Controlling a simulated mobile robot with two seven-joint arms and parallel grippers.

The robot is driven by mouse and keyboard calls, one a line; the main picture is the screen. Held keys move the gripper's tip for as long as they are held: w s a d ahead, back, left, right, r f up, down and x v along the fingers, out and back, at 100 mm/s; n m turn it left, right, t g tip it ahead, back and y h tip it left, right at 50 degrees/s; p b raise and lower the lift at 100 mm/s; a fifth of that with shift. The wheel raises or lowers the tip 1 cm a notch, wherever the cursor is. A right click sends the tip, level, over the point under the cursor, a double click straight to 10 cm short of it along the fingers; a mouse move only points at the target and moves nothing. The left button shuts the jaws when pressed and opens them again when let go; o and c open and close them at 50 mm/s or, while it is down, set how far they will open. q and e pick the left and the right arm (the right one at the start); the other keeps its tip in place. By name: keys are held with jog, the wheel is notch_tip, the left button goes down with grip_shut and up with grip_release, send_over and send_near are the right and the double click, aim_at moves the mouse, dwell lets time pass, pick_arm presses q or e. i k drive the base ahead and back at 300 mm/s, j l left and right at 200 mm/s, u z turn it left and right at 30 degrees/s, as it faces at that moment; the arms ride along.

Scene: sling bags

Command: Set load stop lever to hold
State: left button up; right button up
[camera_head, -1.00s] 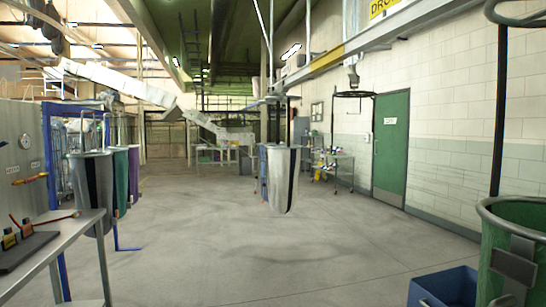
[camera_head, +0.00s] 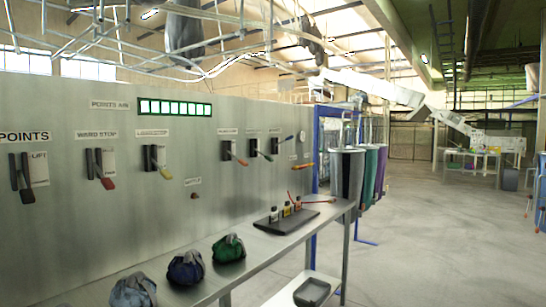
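A grey metal control panel (camera_head: 110,235) fills the left of the head view and carries a row of levers under small labels. A lever with a yellow tip (camera_head: 165,172) sits under a label (camera_head: 152,133) that seems to read load stop, though the print is small. Its dark handle slants down to the right. To its left are a red-tipped lever (camera_head: 107,182) under "WARD STOP" and a black lever (camera_head: 25,190) under "POINTS". Any hold marking is too small to read. Neither gripper is in view.
A metal bench (camera_head: 290,243) runs along the panel front, holding several bundled bags, including a green one (camera_head: 228,248), and a dark tray (camera_head: 293,217) with small bottles. Smaller orange, green and blue-tipped levers are farther right on the panel. Open floor (camera_head: 430,240) lies to the right.

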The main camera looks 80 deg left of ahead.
aim_at(165, 173)
jog(key=u, duration=3.35)
jog(key=i+u, duration=0.25)
jog(key=i, duration=0.45)
jog(key=i+l+u, duration=0.2)
jog(key=i, duration=0.45)
jog(key=i+j, duration=0.05)
jog(key=j, duration=0.05)
